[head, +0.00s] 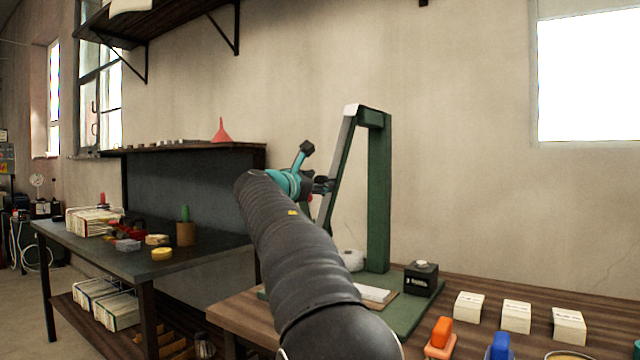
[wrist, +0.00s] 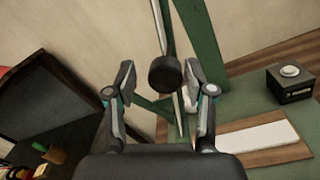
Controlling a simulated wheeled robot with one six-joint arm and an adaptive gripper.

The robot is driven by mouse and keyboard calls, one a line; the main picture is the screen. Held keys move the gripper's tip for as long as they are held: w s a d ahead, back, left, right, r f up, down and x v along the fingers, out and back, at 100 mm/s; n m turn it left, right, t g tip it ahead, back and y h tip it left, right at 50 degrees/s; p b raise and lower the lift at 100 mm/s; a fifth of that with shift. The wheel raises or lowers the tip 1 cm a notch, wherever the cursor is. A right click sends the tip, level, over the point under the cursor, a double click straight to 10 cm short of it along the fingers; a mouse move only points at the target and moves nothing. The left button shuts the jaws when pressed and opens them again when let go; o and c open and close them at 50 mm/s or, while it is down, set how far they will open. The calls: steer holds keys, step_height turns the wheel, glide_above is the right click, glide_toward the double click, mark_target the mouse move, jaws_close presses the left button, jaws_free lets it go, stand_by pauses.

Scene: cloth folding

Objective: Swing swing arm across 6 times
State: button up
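The swing arm (head: 338,158) is a slim grey bar hanging at a slant from the top of a green post (head: 379,200) in the head view. In the wrist view the bar (wrist: 162,20) runs down behind a round black knob (wrist: 165,74). My gripper (head: 315,168) is beside the bar, on its left in the head view. In the wrist view my gripper (wrist: 158,76) is open, with its fingers on either side of the knob and visible gaps to it. My arm and gripper hide the lower part of the bar in the head view.
A black box with a white button (head: 421,278) stands right of the post's foot. A white plate on a wooden board (wrist: 258,137) lies in front. White blocks (head: 516,316) and orange and blue objects are at right. A dark workbench (head: 190,262) is at left.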

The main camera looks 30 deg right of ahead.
steer(key=shift+s, duration=0.1)
steer(key=v, duration=1.2)
stand_by(0.4)
